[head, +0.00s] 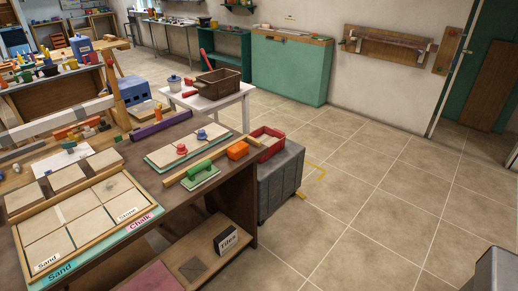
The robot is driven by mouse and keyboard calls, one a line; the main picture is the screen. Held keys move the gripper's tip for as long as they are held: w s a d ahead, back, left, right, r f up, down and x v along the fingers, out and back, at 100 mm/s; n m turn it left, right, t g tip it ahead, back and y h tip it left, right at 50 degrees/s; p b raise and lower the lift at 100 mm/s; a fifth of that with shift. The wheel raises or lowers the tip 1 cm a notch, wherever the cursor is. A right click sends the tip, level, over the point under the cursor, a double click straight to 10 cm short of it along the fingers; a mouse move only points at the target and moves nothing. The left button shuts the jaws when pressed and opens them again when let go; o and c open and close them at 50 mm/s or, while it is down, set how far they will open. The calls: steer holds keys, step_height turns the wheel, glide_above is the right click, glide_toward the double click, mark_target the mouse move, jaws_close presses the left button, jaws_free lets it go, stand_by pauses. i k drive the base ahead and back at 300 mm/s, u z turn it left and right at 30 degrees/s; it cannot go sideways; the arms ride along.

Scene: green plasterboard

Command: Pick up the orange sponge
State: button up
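An orange block that looks like the orange sponge (237,151) lies near the right end of the brown worktable (228,176). It is just right of a green-handled float (201,173) and close to a wooden strip. Its top and front faces show, and nothing covers it. My gripper is not in view.
A red tray (267,143) on a grey bin (281,178) stands beyond the table's right end. A tray of pale tiles (72,217) fills the table's near left. A white stand (211,99) holds a brown crate (219,83). Tiled floor (385,190) at right is mostly clear.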

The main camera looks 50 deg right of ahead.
mark_target(235, 152)
steer(key=u, duration=0.9)
steer(key=k, duration=0.1)
steer(key=z, duration=2.35)
steer(key=k, duration=0.95)
steer(key=u, duration=0.15)
steer(key=i, duration=0.95)
steer(key=z, duration=0.05)
